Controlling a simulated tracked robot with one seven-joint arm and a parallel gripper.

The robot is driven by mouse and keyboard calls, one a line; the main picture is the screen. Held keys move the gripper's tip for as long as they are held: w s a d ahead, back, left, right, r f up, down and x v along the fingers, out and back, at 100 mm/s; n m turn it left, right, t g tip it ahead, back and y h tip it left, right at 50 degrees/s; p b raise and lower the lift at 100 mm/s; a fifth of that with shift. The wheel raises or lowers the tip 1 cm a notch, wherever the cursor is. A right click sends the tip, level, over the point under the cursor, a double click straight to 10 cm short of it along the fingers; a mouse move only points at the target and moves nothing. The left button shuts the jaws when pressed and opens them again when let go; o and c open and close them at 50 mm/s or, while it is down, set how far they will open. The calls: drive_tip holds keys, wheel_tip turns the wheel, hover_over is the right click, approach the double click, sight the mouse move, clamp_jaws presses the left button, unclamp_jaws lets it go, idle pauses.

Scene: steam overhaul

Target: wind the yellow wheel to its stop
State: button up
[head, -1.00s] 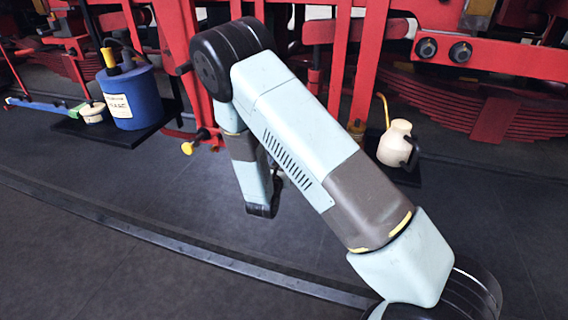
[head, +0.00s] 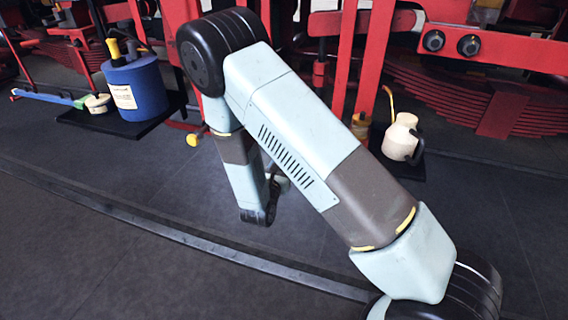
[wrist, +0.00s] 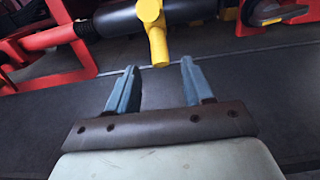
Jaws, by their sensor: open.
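In the wrist view a yellow part (wrist: 152,14), a round hub with a short stub hanging down, sits on a dark cylinder at the top middle. Its full wheel shape cannot be made out. My gripper (wrist: 158,68) is open, its two blue-grey fingers spread, with nothing between them. The stub's lower end lines up with the gap, beyond or level with the fingertips; I see no contact. In the head view a small yellow knob (head: 194,138) shows left of my forearm; whether it is the same part I cannot tell.
Red frame beams (head: 370,60) stand behind my arm. A blue can (head: 148,90) stands on a dark mat at left. A cream jug (head: 399,138) stands at right. A curved rail (head: 180,240) crosses the dark floor in front. The wrist view shows a red bar (wrist: 50,38) at left.

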wheel_tip(320, 180, up, 6)
drive_tip(key=s, duration=0.1)
drive_tip(key=shift+x, duration=2.7)
drive_tip(key=shift+a+f, duration=0.15)
clamp_jaws()
drive_tip(key=shift+f, duration=1.25)
